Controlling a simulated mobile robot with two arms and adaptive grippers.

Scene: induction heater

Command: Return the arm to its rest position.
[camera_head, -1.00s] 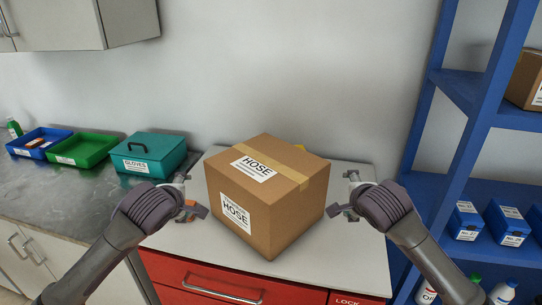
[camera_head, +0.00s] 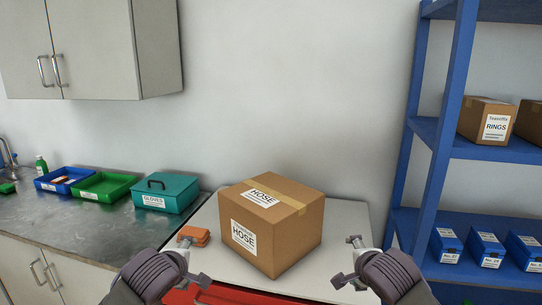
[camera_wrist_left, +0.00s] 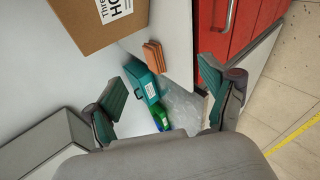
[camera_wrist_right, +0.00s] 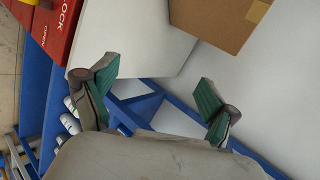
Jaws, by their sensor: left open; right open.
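My left gripper (camera_head: 186,268) is open and empty at the lower left in the head view, apart from the cardboard HOSE box (camera_head: 284,232). Its spread fingers (camera_wrist_left: 165,100) show in the left wrist view with nothing between them touching. My right gripper (camera_head: 348,264) is open and empty at the lower right, in front of and to the right of the box. Its fingers (camera_wrist_right: 155,95) are spread in the right wrist view. The box stands upright and closed on the white worktop (camera_head: 345,215), clear of both grippers.
An orange-brown stack (camera_head: 193,236) lies left of the box. A teal gloves case (camera_head: 166,194), a green bin (camera_head: 102,187) and a blue bin (camera_head: 50,186) stand on the grey counter (camera_head: 60,225). A blue shelf (camera_head: 440,150) rises at the right; a red cabinet (camera_head: 225,294) is below.

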